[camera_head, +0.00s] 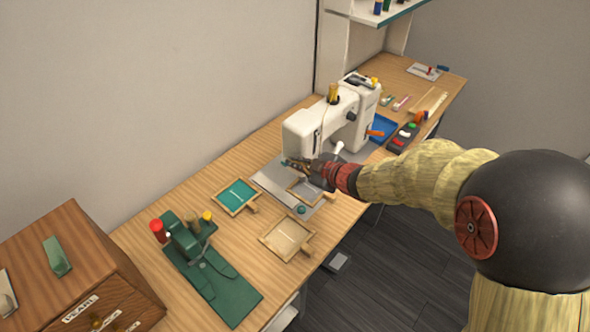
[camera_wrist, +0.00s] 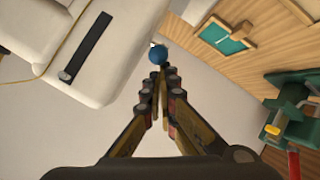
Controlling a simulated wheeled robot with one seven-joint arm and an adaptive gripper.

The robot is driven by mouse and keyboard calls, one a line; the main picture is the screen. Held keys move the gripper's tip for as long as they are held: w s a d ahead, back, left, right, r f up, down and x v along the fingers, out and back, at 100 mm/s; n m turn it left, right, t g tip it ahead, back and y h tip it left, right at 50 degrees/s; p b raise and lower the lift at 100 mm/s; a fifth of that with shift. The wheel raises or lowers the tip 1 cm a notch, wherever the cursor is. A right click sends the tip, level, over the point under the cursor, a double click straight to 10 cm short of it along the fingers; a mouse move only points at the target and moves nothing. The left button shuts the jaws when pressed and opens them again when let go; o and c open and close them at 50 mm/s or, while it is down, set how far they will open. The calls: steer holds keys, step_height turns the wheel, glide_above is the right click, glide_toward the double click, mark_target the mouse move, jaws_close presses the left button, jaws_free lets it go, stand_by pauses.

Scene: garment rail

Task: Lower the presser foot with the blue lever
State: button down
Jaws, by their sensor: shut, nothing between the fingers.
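The white sewing machine (camera_head: 335,122) stands on the wooden table, and its head (camera_wrist: 85,55) fills the upper left of the wrist view. The blue ball end of the lever (camera_wrist: 157,55) shows right at my fingertips in the wrist view. My gripper (camera_wrist: 162,72) is shut and empty, its tips close to or touching the ball; I cannot tell which. In the head view my gripper (camera_head: 290,163) is at the left end of the machine head, above the bed plate. It hides the lever there. The presser foot cannot be made out in either view.
A framed green cloth (camera_head: 237,195) and a framed beige cloth (camera_head: 287,237) lie in front of the machine. A blue tray (camera_head: 381,128) is right of the machine.

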steer(key=f, duration=0.1)
steer(key=d+f+b, duration=0.1)
steer(key=f, duration=0.1)
steer(key=s+f, duration=0.1)
steer(key=shift+s+d+f+b, duration=0.1)
steer(key=shift+d+f+b, duration=0.25)
steer(key=shift+d+f, duration=0.05)
steer(key=shift+w+a+r+p, duration=0.3)
steer(key=shift+w+a+r, duration=0.1)
steer(key=shift+a, duration=0.15)
stand_by(0.4)
